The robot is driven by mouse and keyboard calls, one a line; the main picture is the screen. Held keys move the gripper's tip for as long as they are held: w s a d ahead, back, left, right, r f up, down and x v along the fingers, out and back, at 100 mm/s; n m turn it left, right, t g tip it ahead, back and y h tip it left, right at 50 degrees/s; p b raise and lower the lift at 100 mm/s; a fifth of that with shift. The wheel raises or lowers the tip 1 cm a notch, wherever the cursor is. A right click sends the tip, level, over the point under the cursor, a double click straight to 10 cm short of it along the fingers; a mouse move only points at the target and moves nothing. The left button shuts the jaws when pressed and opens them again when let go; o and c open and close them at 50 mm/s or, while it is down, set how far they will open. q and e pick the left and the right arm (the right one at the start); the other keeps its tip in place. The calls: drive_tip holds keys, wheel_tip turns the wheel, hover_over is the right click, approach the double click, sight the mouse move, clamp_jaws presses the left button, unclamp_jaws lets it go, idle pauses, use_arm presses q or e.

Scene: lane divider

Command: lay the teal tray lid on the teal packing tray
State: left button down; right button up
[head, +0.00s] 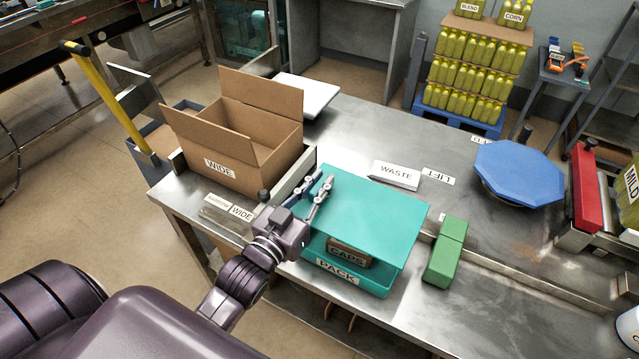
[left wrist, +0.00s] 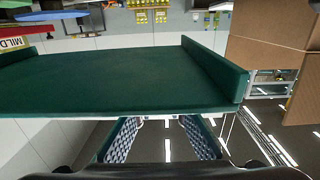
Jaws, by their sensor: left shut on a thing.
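The teal tray lid (head: 368,213) is a flat panel held at its left edge by my left gripper (head: 319,200), which is shut on it. In the left wrist view the lid (left wrist: 130,82) looks dark green, with raised flanges, beyond the fingers (left wrist: 160,138). The lid hangs over the teal packing tray (head: 375,288), tilted and with a gap at the front. The tray stands on the steel table, its front wall labelled PACK. A brown box marked CAPS (head: 350,252) shows inside it under the lid. The tray's back is hidden. My right gripper is not in view.
An open cardboard box labelled WIDE (head: 228,172) stands left of the tray. A green block (head: 446,252) lies close on the right. A WASTE sign (head: 394,175) is behind, and a blue octagonal plate (head: 518,172) stands further right.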

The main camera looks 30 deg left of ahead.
use_arm(q)
drive_tip(key=shift+d+r, duration=0.1)
drive_tip(key=shift+d, duration=0.2)
drive_tip(key=shift+a+p, duration=0.1)
drive_tip(key=shift+p, duration=0.3)
drive_tip(key=shift+f+b, duration=0.45)
drive_tip(key=shift+f, duration=0.1)
wheel_tip(320, 180, down, 2)
drive_tip(key=shift+f+b, duration=0.25)
drive_tip(key=shift+b, duration=0.5)
drive_tip(key=shift+f+b, duration=1.6)
drive_tip(key=shift+f, duration=1)
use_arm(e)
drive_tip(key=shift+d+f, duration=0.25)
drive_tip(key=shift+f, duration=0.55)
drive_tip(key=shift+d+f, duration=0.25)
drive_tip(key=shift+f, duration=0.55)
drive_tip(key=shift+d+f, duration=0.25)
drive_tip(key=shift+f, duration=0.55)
